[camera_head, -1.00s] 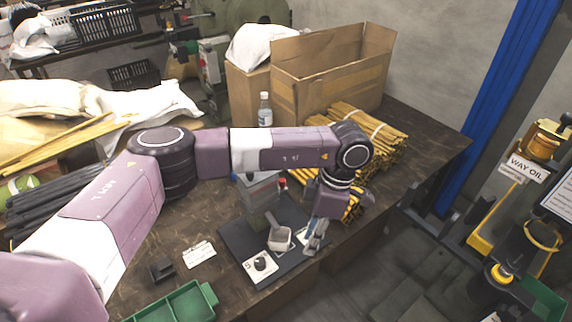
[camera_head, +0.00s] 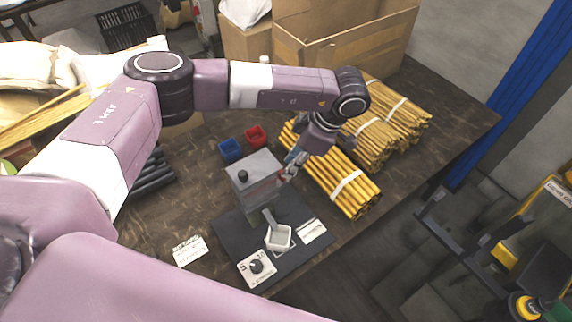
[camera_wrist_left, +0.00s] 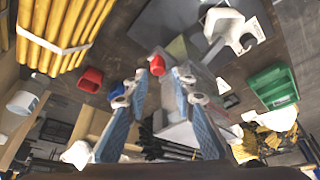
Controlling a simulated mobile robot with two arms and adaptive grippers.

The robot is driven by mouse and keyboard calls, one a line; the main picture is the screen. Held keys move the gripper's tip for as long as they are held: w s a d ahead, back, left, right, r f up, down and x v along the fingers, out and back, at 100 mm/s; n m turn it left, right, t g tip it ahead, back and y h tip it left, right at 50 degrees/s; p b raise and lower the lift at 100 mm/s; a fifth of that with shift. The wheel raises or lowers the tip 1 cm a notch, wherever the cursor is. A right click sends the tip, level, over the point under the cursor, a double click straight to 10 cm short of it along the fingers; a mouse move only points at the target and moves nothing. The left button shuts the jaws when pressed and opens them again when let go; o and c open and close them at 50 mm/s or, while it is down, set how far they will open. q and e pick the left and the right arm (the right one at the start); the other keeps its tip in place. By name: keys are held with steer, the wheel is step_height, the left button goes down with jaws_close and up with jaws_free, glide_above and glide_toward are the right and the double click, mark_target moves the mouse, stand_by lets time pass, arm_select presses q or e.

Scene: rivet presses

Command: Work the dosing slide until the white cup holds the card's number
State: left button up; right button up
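The dosing device is a grey metal box (camera_head: 255,180) with a black knob on top, standing on a dark base plate (camera_head: 232,238). A white cup (camera_head: 279,238) sits below its chute; it also shows in the left wrist view (camera_wrist_left: 234,28). A card with small writing (camera_head: 189,251) lies left of the plate; I cannot read it. My left gripper (camera_head: 289,171) is beside the box's right side. In the left wrist view its fingers (camera_wrist_left: 155,84) are apart, with a red knob (camera_wrist_left: 157,65) just beyond and between the tips. The cup's contents are unclear. My right gripper is out of view.
A dial plate marked 5 and 10 (camera_head: 257,268) and a white label (camera_head: 312,231) lie on the base plate. Blue (camera_head: 230,150) and red (camera_head: 256,136) bins stand behind the box. Bundled yellow rods (camera_head: 340,182) lie close right of my gripper. A green tray (camera_wrist_left: 274,87) shows in the wrist view.

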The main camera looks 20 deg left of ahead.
arm_select(q)
steer(key=x, duration=0.2)
steer(key=shift+w+a+f, duration=0.1)
steer(key=shift+a+f, duration=0.05)
steer(key=shift+f, duration=0.15)
steer(key=shift+a+f+p, duration=0.2)
steer(key=shift+f+p, duration=0.15)
steer(key=shift+f, duration=0.25)
jaws_close()
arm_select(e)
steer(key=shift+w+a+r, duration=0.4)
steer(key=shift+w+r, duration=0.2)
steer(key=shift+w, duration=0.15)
